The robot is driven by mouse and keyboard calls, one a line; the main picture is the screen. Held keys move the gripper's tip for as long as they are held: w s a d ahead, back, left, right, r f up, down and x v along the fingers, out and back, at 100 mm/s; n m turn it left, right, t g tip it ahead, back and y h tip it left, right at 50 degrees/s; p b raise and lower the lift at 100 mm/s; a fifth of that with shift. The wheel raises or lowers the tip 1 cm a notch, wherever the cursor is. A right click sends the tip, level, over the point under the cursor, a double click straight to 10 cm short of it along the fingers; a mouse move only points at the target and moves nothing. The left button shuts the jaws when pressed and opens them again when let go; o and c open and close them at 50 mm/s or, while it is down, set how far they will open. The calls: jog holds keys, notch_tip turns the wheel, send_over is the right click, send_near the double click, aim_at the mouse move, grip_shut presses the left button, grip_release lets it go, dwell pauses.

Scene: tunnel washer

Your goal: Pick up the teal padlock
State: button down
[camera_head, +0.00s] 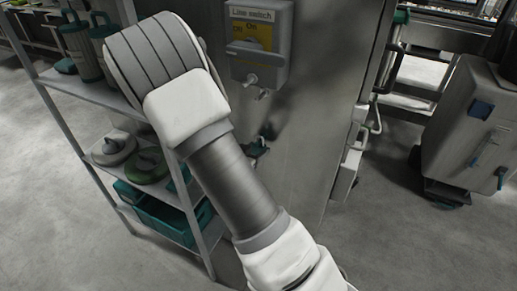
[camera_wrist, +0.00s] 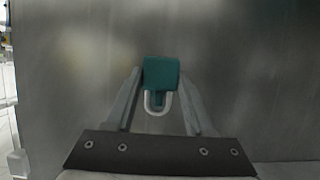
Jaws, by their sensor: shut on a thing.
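The teal padlock (camera_wrist: 161,73) is in the middle of the wrist view, with a pale U-shaped shackle on its lower side. My gripper (camera_wrist: 160,80) is shut on the padlock body, one finger on each side of it. A metal panel fills the background behind it in the wrist view; I cannot tell whether the padlock touches it.
A line switch box (camera_head: 258,42) is mounted on the metal cabinet (camera_head: 318,120). A shelf rack (camera_head: 85,95) with canisters, round lidded items and teal crates (camera_head: 165,222) stands at left. A grey wheeled machine (camera_head: 470,130) stands at right. Floor is clear in front.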

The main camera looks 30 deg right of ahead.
jog(key=s+a+p, duration=0.1)
jog(key=s+a, duration=0.9)
jog(key=a, duration=0.3)
jog(key=shift+s, duration=0.2)
jog(key=shift+a, duration=0.1)
